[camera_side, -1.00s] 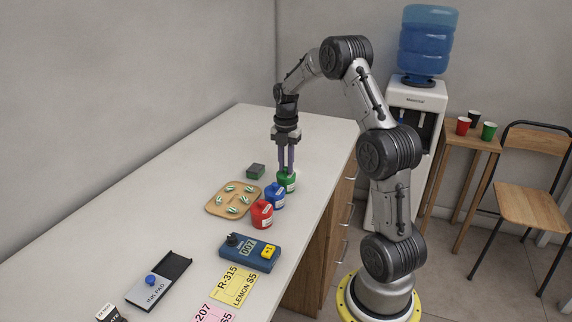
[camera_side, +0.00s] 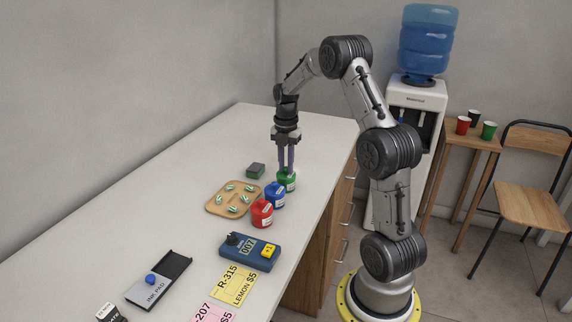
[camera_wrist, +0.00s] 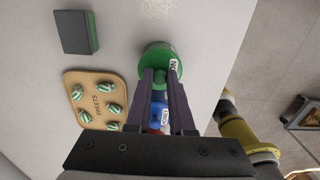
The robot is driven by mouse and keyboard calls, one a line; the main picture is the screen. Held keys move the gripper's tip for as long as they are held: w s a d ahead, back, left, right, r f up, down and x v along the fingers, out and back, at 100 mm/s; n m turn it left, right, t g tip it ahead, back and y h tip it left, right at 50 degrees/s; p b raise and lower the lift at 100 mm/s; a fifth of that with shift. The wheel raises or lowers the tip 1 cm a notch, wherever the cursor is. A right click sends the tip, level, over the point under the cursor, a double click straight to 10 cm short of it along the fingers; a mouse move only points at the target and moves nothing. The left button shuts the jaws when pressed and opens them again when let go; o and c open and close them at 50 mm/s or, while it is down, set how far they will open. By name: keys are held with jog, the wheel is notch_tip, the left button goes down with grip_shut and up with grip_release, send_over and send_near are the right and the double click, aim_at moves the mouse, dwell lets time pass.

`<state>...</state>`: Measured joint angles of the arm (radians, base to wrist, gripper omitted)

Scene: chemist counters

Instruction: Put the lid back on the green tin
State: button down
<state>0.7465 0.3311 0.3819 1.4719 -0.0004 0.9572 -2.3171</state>
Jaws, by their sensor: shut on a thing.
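The green tin (camera_side: 287,185) stands on the counter at the far end of a row of tins, with a white label on its side. My gripper (camera_side: 287,170) points straight down over it. Its two purple-grey fingers are shut on the green lid (camera_wrist: 158,56), which is round and seen from above in the wrist view. The lid is at the tin's mouth, in line with it. I cannot tell whether it is fully seated or slightly above the rim, since the fingers and lid hide the joint.
A blue tin (camera_side: 274,196) and a red tin (camera_side: 262,214) stand close in front. A blue counter device (camera_side: 240,256) is nearer. The far counter is clear.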

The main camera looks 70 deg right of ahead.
dwell(0.3)
jog(key=c, duration=0.7)
grip_release()
jog(key=o, duration=0.5)
jog(key=shift+c, duration=0.2)
jog(key=shift+r, duration=3.5)
